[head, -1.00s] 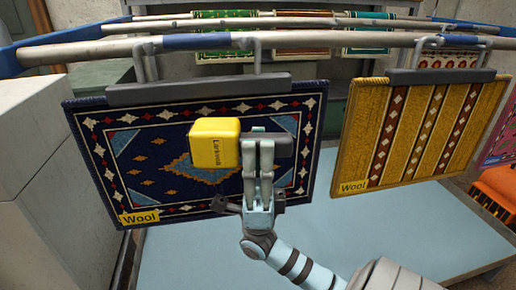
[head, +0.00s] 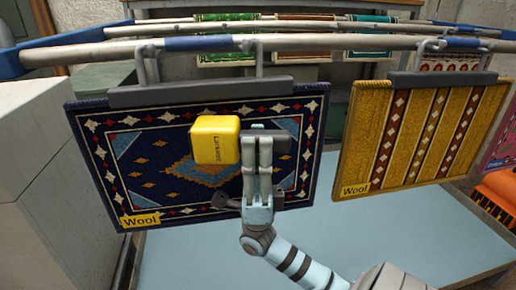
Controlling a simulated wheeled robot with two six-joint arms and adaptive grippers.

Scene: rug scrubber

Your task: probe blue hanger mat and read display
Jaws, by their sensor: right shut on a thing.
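The blue hanger mat (head: 135,188) hangs from a grey clamp bar (head: 200,92) on the rail at the left, with a yellow "Wool" tag at its lower left corner. My right gripper (head: 264,140) is in front of the mat's right half, shut on a yellow probe meter (head: 215,140) with a dark grey handle. The meter's yellow head points left, over the mat's middle. I cannot tell whether it touches the mat. Its side shows small lettering; no display reading can be made out. My left gripper is not in view.
A yellow striped mat (head: 420,130), also tagged "Wool", hangs to the right. A metal rail (head: 330,42) runs across the top, with more mats behind. A pale blue surface (head: 400,235) lies below. A grey block (head: 30,150) stands at the left.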

